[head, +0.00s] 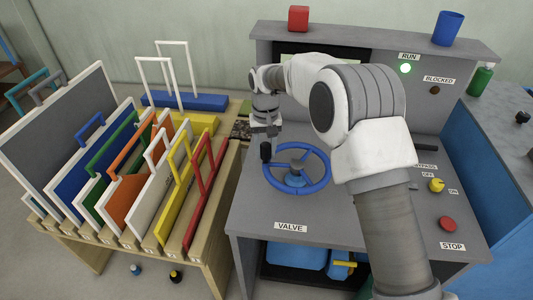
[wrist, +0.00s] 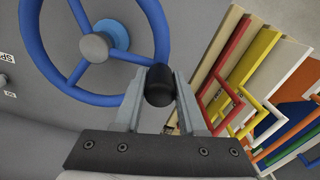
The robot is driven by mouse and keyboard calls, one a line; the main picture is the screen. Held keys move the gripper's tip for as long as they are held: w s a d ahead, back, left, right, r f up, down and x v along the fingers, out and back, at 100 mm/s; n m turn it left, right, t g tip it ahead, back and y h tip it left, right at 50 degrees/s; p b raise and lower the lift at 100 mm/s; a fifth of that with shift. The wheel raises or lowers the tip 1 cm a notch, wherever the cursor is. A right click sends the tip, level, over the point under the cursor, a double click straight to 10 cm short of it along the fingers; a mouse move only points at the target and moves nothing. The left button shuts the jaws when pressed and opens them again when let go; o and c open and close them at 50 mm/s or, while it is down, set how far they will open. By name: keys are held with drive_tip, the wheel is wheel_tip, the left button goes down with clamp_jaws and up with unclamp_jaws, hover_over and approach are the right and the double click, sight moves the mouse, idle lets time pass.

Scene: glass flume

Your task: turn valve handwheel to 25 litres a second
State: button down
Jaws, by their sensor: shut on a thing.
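The blue valve handwheel (head: 297,170) lies on the grey console top above the VALVE label (head: 291,227). In the wrist view the wheel (wrist: 92,98) shows its grey hub and blue spokes at upper left. A black handle knob (head: 266,152) stands at the wheel's left rim. My gripper (wrist: 160,92) is shut on this black knob (wrist: 160,84), with a finger on each side. In the head view my gripper (head: 266,135) is just above the knob, partly hidden by my arm. The flow display behind is mostly hidden by my arm, so no reading shows.
A yellow bypass knob (head: 436,185) and a red STOP button (head: 447,224) are at right. A rack of coloured gates (head: 210,250) stands close on the left. A red block (head: 298,18) sits on top.

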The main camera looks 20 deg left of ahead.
drive_tip(key=shift+w+a+r+m, duration=0.1)
drive_tip(key=shift+w+a+m, duration=0.1)
drive_tip(key=shift+w+m, duration=0.35)
drive_tip(key=shift+w, duration=0.6)
drive_tip(key=c, duration=0.5)
unclamp_jaws()
drive_tip(key=shift+r, duration=0.1)
wheel_tip(320, 180, up, 17)
drive_tip(key=p, duration=0.1)
drive_tip(key=shift+r, duration=0.15)
